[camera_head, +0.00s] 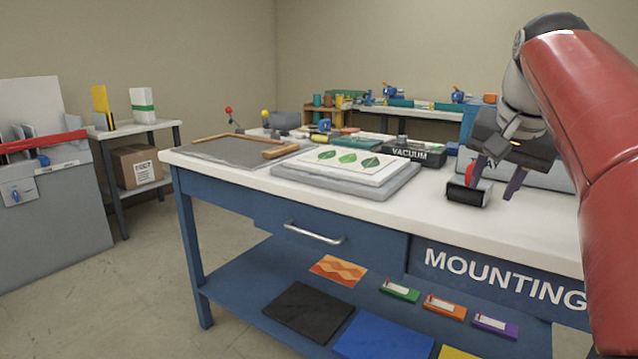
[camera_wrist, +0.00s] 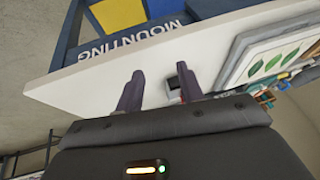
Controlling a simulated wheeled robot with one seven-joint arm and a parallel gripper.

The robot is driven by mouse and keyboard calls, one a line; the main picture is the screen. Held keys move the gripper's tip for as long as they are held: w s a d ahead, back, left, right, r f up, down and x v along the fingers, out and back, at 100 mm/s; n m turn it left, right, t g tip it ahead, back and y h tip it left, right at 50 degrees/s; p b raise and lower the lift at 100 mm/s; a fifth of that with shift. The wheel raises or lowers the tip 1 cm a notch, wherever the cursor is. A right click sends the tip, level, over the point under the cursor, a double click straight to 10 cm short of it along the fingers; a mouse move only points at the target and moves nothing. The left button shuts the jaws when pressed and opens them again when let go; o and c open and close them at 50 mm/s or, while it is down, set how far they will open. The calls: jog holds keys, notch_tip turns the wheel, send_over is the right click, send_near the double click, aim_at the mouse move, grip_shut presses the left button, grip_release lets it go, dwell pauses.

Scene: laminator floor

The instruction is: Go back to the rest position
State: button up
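My gripper (camera_head: 495,178) is above the right part of the white mounting table (camera_head: 225,171), its two dark fingers pointing down. In the wrist view my gripper (camera_wrist: 158,88) shows its fingers spread wide with nothing held between them. A small dark block with a light face and a red part (camera_head: 468,192) stands on the table beside the left finger. In the wrist view this block (camera_wrist: 174,84) shows near the right finger. I cannot tell whether the finger touches it. My red arm comes in from the right.
On the table are a grey slab with a leaf print (camera_head: 345,165), a wood-edged grey board (camera_head: 230,150) and a black VACUUM box (camera_head: 418,152). Boards and small coloured packs (camera_head: 445,307) lie on the shelf below. A side shelf (camera_head: 150,127) and grey cabinet (camera_head: 50,210) stand left.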

jog(key=s+a+f+n, duration=0.2)
jog(key=s+a+f, duration=0.1)
jog(key=s+f, duration=0.3)
jog(key=s+a+f+n, duration=0.2)
jog(key=s+a+f, duration=0.2)
jog(key=f, duration=0.7)
jog(key=s+a+f+n, duration=0.2)
jog(key=s+a+f, duration=0.2)
jog(key=s+f, duration=0.5)
jog(key=shift+a+f+n+y, duration=0.15)
jog(key=shift+a+n+y, duration=0.15)
jog(key=shift+y, duration=0.1)
